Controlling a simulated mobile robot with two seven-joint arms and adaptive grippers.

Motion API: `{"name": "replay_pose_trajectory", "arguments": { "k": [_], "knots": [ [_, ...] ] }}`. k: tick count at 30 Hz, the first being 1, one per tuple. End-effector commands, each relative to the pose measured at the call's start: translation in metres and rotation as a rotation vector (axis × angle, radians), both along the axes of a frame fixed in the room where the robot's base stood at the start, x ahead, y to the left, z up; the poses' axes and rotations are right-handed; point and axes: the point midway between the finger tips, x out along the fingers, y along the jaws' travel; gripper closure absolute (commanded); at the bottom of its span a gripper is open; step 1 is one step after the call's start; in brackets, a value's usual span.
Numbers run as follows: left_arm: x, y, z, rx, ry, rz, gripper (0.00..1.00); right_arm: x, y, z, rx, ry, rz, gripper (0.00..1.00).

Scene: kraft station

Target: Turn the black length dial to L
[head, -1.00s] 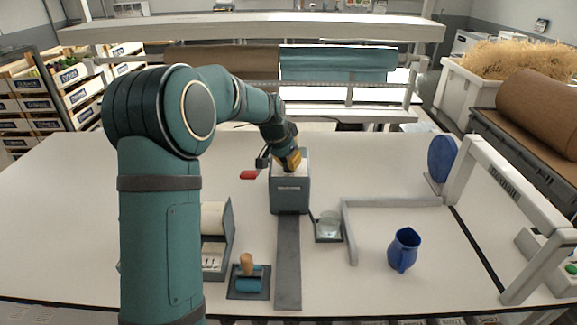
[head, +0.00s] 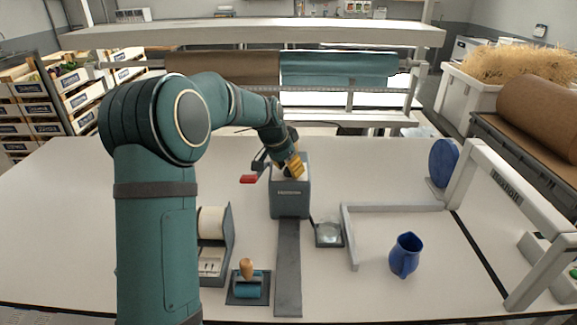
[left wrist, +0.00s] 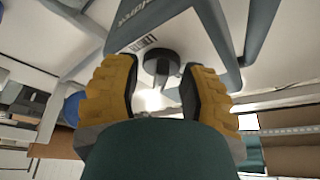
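The black length dial (left wrist: 162,62) shows in the left wrist view as a round knob with a raised grip bar, on the top of the grey dispenser box (head: 290,203). In the head view my gripper hides the dial. My left gripper (left wrist: 160,93), with yellow ribbed fingers, is open, one finger on each side of the dial in the picture. Gaps show between fingers and knob, and I cannot tell the remaining depth. In the head view the left gripper (head: 292,168) is over the box's top. The dial's letter marks are not readable. My right gripper is not in view.
A red-ended lever (head: 249,179) sticks out left of the box. A grey strip (head: 288,270) runs toward the front. A dish (head: 328,234) and a blue jug (head: 406,255) stand to the right. The table's far left is clear.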

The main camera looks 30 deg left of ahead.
Motion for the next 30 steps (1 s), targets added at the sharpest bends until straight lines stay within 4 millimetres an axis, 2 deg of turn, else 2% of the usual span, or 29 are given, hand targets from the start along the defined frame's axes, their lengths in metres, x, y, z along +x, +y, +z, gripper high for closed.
{"name": "replay_pose_trajectory", "arguments": {
  "k": [7,11,22,30],
  "knots": [
    [0.0,0.001,0.003,0.0,-0.004,0.002,0.59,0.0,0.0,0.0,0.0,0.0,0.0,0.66],
    [-0.004,0.002,0.015,0.002,-0.008,0.002,0.59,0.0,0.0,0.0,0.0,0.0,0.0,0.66],
    [-0.03,0.009,0.081,0.001,-0.007,0.001,0.59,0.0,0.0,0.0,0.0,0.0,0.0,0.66],
    [-0.042,0.011,0.109,0.001,-0.003,0.001,0.59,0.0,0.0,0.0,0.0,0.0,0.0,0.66]
  ]
}}
